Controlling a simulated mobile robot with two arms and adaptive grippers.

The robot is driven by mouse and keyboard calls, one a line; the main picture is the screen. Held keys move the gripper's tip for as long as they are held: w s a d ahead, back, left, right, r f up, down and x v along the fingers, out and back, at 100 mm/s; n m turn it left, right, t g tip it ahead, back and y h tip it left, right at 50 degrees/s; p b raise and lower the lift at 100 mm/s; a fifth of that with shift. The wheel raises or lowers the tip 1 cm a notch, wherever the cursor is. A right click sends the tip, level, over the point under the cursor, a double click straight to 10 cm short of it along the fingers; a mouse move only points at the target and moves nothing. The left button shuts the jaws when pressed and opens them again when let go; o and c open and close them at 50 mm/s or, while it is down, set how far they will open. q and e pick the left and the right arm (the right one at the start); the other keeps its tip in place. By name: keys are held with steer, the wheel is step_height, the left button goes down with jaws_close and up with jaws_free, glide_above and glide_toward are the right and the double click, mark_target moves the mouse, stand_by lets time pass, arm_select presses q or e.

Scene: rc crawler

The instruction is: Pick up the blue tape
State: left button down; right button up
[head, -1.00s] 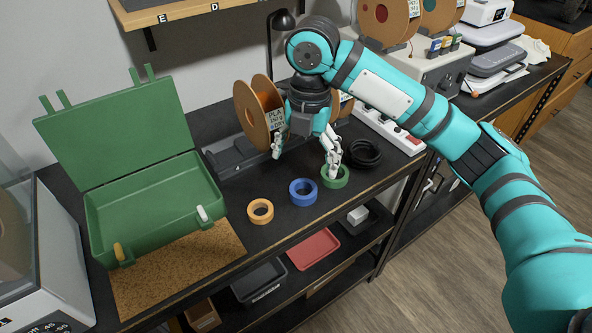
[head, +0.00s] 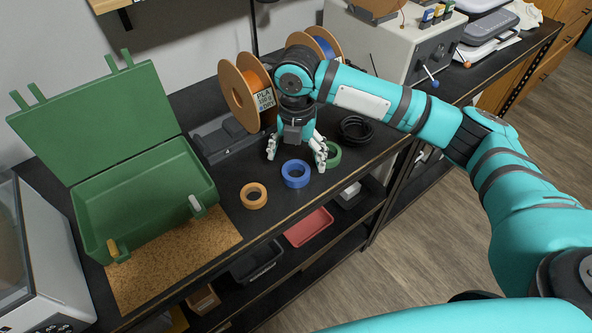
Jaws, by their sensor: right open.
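The blue tape (head: 296,174) lies flat on the black bench top, near its front edge. An orange-yellow tape roll (head: 253,196) lies to its left. A green tape roll (head: 333,155) lies to its right, partly hidden by a finger. My right gripper (head: 297,156) is open and points down just behind the blue tape, with one finger to the left and one to the right, near the green tape. It holds nothing, and I cannot tell whether a finger touches a roll. My left gripper is not in view.
An open green case (head: 148,203) stands at the left on a cork mat (head: 200,264). Filament spools (head: 239,95) stand behind my gripper. A coil of black cable (head: 356,130) lies to the right. A red tray (head: 309,227) sits on the shelf below.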

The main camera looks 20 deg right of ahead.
mark_target(296, 169)
steer(key=shift+f, duration=0.4)
step_height(296, 169, down, 4)
steer(key=shift+w+a+r+p, duration=0.1)
steer(key=shift+w+r+p, duration=0.05)
steer(key=shift+p, duration=0.65)
steer(key=shift+f, duration=0.35)
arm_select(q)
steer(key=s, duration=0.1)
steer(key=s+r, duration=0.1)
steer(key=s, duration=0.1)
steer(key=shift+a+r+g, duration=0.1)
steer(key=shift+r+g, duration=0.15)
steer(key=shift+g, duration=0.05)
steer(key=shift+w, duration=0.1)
arm_select(e)
steer(key=c, duration=1.2)
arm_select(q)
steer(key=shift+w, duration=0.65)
arm_select(e)
steer(key=shift+c, duration=0.5)
steer(key=shift+r, duration=0.1)
